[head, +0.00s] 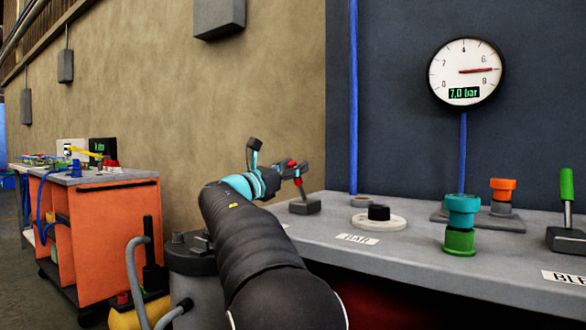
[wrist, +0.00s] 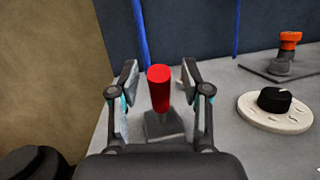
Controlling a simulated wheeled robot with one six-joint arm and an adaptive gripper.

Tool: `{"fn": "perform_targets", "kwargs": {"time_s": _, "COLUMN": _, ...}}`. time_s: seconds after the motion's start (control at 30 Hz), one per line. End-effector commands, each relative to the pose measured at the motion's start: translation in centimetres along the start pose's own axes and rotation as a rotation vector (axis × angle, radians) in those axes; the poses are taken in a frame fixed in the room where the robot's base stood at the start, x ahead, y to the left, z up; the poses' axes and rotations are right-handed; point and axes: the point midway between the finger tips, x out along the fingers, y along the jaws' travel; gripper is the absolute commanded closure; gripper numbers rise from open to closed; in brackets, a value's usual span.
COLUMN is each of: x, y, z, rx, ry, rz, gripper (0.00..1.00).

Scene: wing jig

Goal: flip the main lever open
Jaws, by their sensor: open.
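The main lever, with a red handle (wrist: 160,88) on a grey base (wrist: 164,127), stands at the left end of the bench top. In the wrist view its handle points toward the camera, between my fingers. In the head view its base (head: 305,207) shows just right of my gripper (head: 279,160), which partly hides the handle. In the wrist view my gripper (wrist: 160,74) is open, one finger on each side of the red handle, with a visible gap on both sides. Whether the fingers are deep enough around the handle is hard to tell.
A black knob (head: 378,212) on a white disc, teal and orange valves (head: 461,212) (head: 502,188) and a green-handled lever (head: 566,187) stand to the right. A gauge (head: 466,71) reads 7.0 bar. An orange cart (head: 100,235) is at the left.

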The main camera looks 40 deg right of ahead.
Motion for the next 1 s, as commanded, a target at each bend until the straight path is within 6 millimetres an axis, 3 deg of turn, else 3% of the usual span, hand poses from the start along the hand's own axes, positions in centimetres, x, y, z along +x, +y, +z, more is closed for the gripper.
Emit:
{"fn": "perform_targets", "kwargs": {"time_s": 0.17, "x": -2.0, "y": 0.1, "z": 0.1, "rx": 0.001, "ry": 0.0, "rz": 0.004, "gripper": 0.53}}
{"fn": "perform_targets", "kwargs": {"time_s": 0.6, "x": -10.1, "y": 0.1, "z": 0.0, "rx": 0.0, "ry": 0.001, "rz": 0.004, "gripper": 0.53}}
{"fn": "perform_targets", "kwargs": {"time_s": 0.8, "x": -11.7, "y": 0.0, "z": 0.0, "rx": 0.001, "ry": 0.0, "rz": 0.001, "gripper": 0.53}}
{"fn": "perform_targets", "kwargs": {"time_s": 1.0, "x": -11.9, "y": 0.0, "z": 0.0, "rx": 0.0, "ry": 0.0, "rz": 0.0, "gripper": 0.53}}
